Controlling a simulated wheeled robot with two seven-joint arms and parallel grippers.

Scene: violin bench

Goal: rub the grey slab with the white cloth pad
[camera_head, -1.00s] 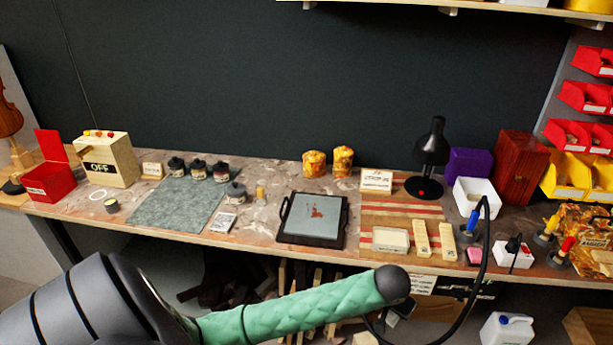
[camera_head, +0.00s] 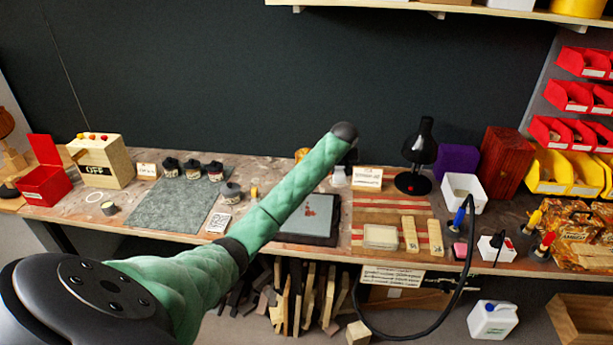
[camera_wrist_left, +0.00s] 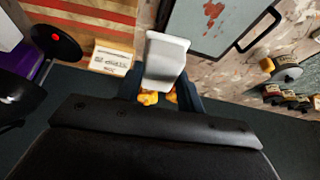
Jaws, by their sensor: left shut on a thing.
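The grey slab (camera_head: 322,207) lies in a dark tray with handles on the bench and bears red stains. My left forearm hides part of its left side in the head view. The slab also shows at the top of the left wrist view (camera_wrist_left: 228,28). My left gripper (camera_head: 345,163) is above the back edge of the tray, shut on the white cloth pad (camera_head: 339,177). The pad shows clearly between the fingers in the left wrist view (camera_wrist_left: 165,58), apart from the slab. My right gripper is not in view.
A black lamp (camera_head: 416,160) and a small labelled card (camera_head: 368,177) stand right of the gripper. A striped board (camera_head: 385,207) with pale blocks lies right of the tray. A grey mat (camera_head: 175,207) and several dark jars (camera_head: 192,168) are at left.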

